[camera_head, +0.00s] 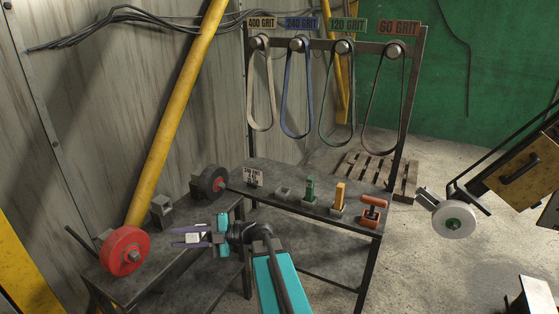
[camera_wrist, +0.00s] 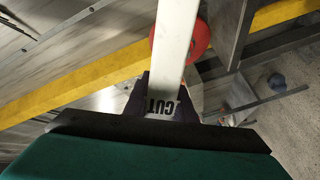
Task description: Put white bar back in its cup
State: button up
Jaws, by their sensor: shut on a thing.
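The white bar (camera_wrist: 174,45) is held between the fingers of my gripper (camera_wrist: 162,105) and sticks out well past them in the wrist view. Dark "CUT" lettering shows upside down at its near end. In the camera_head view my gripper (camera_head: 187,237) points left over the left bench, and the pale bar between its fingers is hard to make out. A small grey cup (camera_head: 284,193) on the right bench looks empty, left of the cup with the green bar (camera_head: 311,187). My gripper is well to the left of this cup.
A small sign (camera_head: 253,177) stands left of the empty cup. A red wheel (camera_head: 124,251) and a dark wheel (camera_head: 212,181) are near my gripper. Sanding belts hang behind.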

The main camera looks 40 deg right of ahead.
jog(key=shift+a, duration=0.15)
jog(key=shift+n+g+y, duration=0.3)
jog(key=shift+g, duration=0.1)
jog(key=shift+w+a, duration=0.15)
jog(key=shift+a, duration=0.9)
jog(key=shift+w+a, duration=0.1)
jog(key=shift+a, duration=0.9)
jog(key=shift+d, duration=0.1)
